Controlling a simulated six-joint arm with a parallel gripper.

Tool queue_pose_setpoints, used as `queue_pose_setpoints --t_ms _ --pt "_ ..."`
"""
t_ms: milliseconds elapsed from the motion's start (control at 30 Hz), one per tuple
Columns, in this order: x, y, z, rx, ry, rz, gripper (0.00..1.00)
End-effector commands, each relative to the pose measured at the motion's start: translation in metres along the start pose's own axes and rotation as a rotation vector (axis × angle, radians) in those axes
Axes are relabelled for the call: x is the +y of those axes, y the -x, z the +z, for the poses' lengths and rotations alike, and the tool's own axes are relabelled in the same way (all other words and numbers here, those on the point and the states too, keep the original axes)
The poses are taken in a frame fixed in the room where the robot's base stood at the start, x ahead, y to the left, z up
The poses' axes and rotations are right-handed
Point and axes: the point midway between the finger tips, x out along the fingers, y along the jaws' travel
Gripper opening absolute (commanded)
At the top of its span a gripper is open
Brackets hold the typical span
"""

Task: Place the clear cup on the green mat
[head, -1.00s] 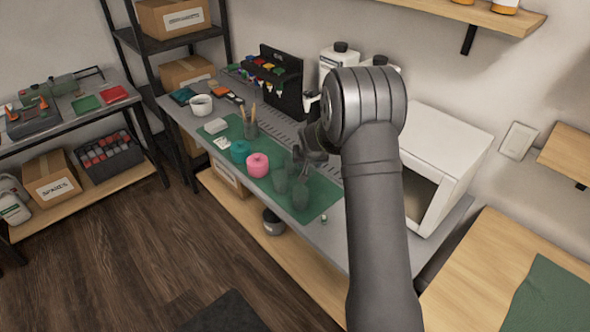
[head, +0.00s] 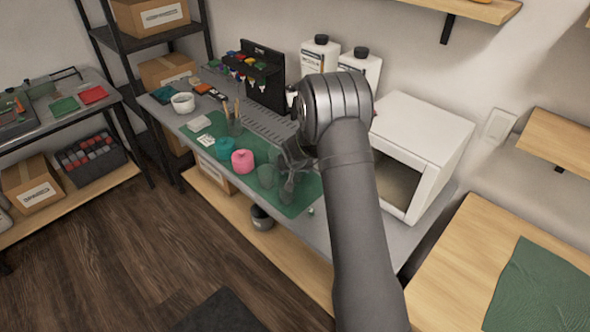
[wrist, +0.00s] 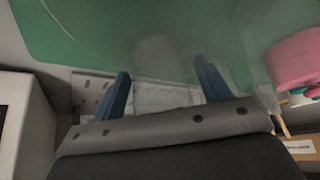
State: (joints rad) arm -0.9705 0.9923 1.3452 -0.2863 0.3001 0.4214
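Clear cups stand on the green mat of the workbench, one at the front (head: 266,177) and another (head: 287,190) just right of it, under my gripper. My gripper (head: 292,168) points down at the right part of this bench mat (head: 300,205). In the wrist view, the two blue fingers of my gripper (wrist: 165,90) are spread apart. A faint see-through shape (wrist: 155,50) shows beyond and between them; I cannot tell whether the fingers touch it. A second green mat (head: 540,290) lies on the wooden table at the lower right.
A pink roll (head: 243,161) and a teal roll (head: 225,147) stand left of the cups. A pencil holder (head: 235,125) is behind them. A white microwave-like box (head: 425,140) stands right of my arm. The right-hand mat looks bare.

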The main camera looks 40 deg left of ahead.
Motion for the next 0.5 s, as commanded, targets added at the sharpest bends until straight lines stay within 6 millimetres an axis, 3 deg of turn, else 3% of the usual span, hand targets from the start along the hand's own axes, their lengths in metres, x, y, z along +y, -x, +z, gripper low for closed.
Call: queue_pose_setpoints --t_ms 300,500 --pt "0.0 0.002 -0.001 0.001 0.0 0.0 0.71" --pt "0.0 0.02 -0.003 0.002 0.0 -0.001 0.71"
